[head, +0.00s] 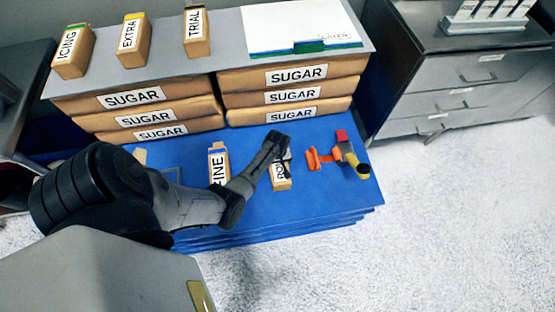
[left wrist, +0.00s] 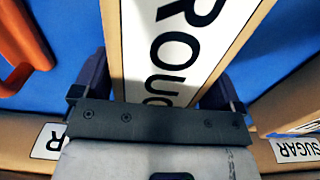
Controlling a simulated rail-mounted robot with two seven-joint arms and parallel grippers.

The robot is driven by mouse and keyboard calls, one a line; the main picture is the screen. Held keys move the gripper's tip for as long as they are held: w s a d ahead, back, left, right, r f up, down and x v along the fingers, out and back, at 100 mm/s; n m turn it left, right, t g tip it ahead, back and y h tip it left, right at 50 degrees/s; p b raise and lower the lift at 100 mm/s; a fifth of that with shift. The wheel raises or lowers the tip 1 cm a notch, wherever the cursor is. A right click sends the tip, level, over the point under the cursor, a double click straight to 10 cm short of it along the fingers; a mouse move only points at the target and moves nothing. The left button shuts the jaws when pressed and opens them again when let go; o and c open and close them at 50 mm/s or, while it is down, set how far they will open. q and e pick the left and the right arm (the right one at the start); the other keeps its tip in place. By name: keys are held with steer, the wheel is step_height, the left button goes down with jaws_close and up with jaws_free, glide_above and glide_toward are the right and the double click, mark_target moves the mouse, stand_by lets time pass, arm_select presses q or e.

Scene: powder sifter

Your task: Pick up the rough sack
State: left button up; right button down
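The rough sack (head: 281,182) is a small tan packet with a white label, partly hidden by my left gripper, and stands on the blue platform in the head view. My left gripper (head: 281,146) is at its top. In the left wrist view the sack's label (left wrist: 175,45) reads "Roug" and fills the middle. The fingers of my left gripper (left wrist: 160,88) are spread wide, one on each side of the sack. I cannot tell whether they touch it. My right gripper is not in view.
A fine sack (head: 218,162) stands left of it, close to my left arm. An orange tool (head: 318,158) and a yellow-ended device (head: 355,163) lie to the right. Stacked sugar sacks (head: 297,95) stand behind, under a grey shelf (head: 220,65). The platform's front right is clear.

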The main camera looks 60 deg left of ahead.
arm_select(q)
steer(key=c, duration=1)
steer(key=shift+c, duration=0.6)
steer(key=shift+r, duration=0.15)
